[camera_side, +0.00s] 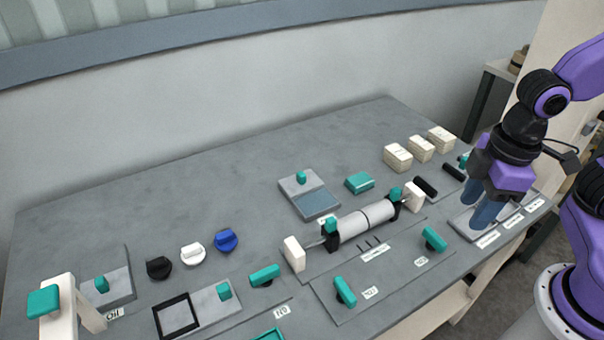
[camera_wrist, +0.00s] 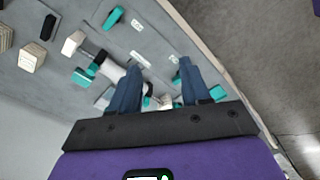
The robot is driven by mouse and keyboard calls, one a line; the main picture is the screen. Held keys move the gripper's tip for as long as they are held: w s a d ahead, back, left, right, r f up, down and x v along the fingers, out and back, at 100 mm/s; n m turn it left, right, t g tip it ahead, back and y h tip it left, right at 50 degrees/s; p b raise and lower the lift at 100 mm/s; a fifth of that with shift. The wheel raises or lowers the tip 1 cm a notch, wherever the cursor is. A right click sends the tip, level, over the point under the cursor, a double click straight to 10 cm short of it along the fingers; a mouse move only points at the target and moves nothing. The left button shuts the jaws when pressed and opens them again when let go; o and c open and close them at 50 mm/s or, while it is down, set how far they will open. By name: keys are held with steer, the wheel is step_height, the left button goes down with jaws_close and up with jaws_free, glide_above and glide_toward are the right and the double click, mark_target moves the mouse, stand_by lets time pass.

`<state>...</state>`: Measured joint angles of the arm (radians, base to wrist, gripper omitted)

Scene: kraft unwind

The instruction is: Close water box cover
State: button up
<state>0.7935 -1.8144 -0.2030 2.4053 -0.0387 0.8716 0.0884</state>
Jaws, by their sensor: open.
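My gripper (camera_side: 478,212) is far to the right of this box, above a grey tray at the table's right end. Its two blue fingers are apart and empty, also in the wrist view (camera_wrist: 157,72). I cannot make out the water box in the wrist view.
A grey roller (camera_side: 367,222) on white end blocks lies between my gripper and the box. A teal block (camera_side: 360,183) and white boxes (camera_side: 398,158) stand behind it. Teal handles (camera_side: 434,239) line the front. An oil-labelled box (camera_side: 118,280) is at far left.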

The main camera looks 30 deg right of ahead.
steer(key=w+a+m+t, duration=0.1)
steer(key=w+a+m, duration=0.25)
steer(key=w, duration=0.65)
steer(key=w+a+m+t, duration=0.1)
steer(key=w+a+m, duration=0.3)
steer(key=w, duration=0.5)
steer(key=m+t, duration=0.2)
steer(key=m, duration=0.2)
glide_toward(301, 173)
steer(key=shift+n, duration=0.25)
steer(key=x, duration=0.8)
steer(key=shift+f, duration=0.2)
